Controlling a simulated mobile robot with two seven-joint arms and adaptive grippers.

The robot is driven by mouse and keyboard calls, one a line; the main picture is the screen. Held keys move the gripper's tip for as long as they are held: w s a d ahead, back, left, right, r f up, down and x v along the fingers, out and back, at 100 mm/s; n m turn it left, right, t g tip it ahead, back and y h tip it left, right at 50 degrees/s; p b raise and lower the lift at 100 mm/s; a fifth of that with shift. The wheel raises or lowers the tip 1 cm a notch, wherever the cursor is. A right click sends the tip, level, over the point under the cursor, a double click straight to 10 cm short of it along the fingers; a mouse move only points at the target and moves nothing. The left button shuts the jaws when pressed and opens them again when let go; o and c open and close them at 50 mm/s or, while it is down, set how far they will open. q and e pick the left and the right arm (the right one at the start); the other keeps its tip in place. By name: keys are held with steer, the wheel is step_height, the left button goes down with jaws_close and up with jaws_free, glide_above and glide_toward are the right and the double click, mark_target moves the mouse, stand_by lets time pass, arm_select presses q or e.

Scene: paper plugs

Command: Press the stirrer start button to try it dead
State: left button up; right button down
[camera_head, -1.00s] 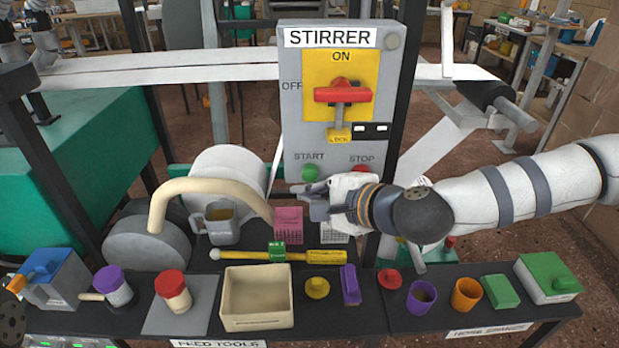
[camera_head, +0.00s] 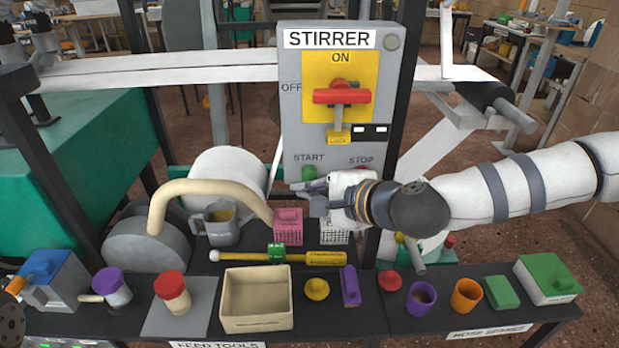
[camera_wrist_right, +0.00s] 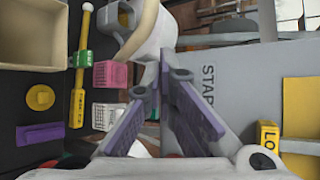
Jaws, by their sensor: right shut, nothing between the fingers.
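The grey stirrer panel (camera_head: 300,100) stands upright at the centre of the head view. Its green start button (camera_head: 309,173) is at the lower left under the word START, its lower part hidden by my right gripper. The red stop button is mostly hidden behind the hand. The red switch handle (camera_head: 342,96) lies level, in line with OFF, with a yellow lock tag (camera_head: 339,136) below. My right gripper (camera_head: 291,189) is shut and empty, its fingertips at the button's lower edge; contact is unclear. Its purple-padded fingers (camera_wrist_right: 161,70) show in the wrist view. My left wrist shows only partly, lower left.
Below is a black bench with a beige bin (camera_head: 257,325), a red-lidded jar (camera_head: 172,291), a purple cup (camera_head: 421,298) and an orange cup (camera_head: 466,295). A pink basket (camera_head: 288,226) and a grey jug (camera_head: 221,222) stand just behind. A white paper web (camera_head: 160,70) crosses behind the panel.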

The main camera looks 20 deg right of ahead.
stand_by(0.6)
steer(key=shift+w+d, duration=0.1)
steer(key=shift+w, duration=0.35)
steer(key=shift+w+d, duration=0.15)
steer(key=shift+w, duration=0.35)
stand_by(0.5)
arm_select(q)
steer(key=shift+w+r, duration=0.15)
steer(key=shift+r, duration=0.05)
arm_select(e)
steer(key=shift+s+a, duration=0.25)
steer(key=shift+s, duration=0.7)
arm_select(q)
steer(key=shift+w+r+p, duration=0.45)
steer(key=shift+r+p, duration=0.05)
steer(key=shift+p, duration=0.15)
arm_select(e)
steer(key=s, duration=0.2)
steer(key=s+a, duration=0.1)
steer(key=s, duration=0.1)
steer(key=shift+s+a, duration=0.2)
steer(key=shift+s, duration=0.2)
